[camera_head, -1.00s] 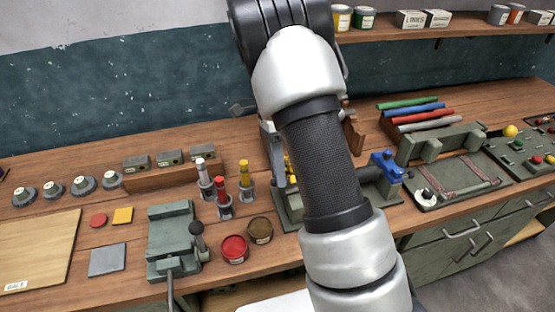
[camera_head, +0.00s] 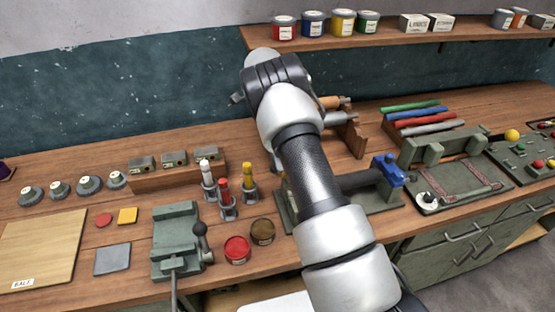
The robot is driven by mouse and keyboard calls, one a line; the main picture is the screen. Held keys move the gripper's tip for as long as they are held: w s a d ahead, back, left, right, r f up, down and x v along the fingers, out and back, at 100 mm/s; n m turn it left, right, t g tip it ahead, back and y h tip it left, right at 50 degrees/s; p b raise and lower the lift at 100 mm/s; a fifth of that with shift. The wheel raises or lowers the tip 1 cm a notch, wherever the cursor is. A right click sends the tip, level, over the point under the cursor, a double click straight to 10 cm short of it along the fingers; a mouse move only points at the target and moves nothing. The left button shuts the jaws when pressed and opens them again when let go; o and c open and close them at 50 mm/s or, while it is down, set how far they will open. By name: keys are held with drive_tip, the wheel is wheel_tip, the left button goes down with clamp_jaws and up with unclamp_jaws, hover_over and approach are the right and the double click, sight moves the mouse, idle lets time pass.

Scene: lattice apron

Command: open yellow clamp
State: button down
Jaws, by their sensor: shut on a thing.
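My arm crosses the middle of the view and hides most of the clamp fixture. A sliver of my gripper (camera_head: 276,161) shows at the left side of the arm; its fingertips are hidden. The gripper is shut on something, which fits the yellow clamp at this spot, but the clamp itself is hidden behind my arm. The fixture's grey-green base (camera_head: 376,203) shows on both sides of the arm. A blue clamp (camera_head: 387,170) stands at its right end, with a dark bar beside it.
A green vise (camera_head: 175,240), red and brown tins (camera_head: 237,249), and upright coloured holders (camera_head: 225,195) stand left of the arm. A rack of coloured rods (camera_head: 415,115) and a tray (camera_head: 455,185) are to the right. A shelf (camera_head: 400,38) with tins hangs above.

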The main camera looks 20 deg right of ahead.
drive_tip(key=c, duration=1.6)
unclamp_jaws()
drive_tip(key=shift+s, duration=0.1)
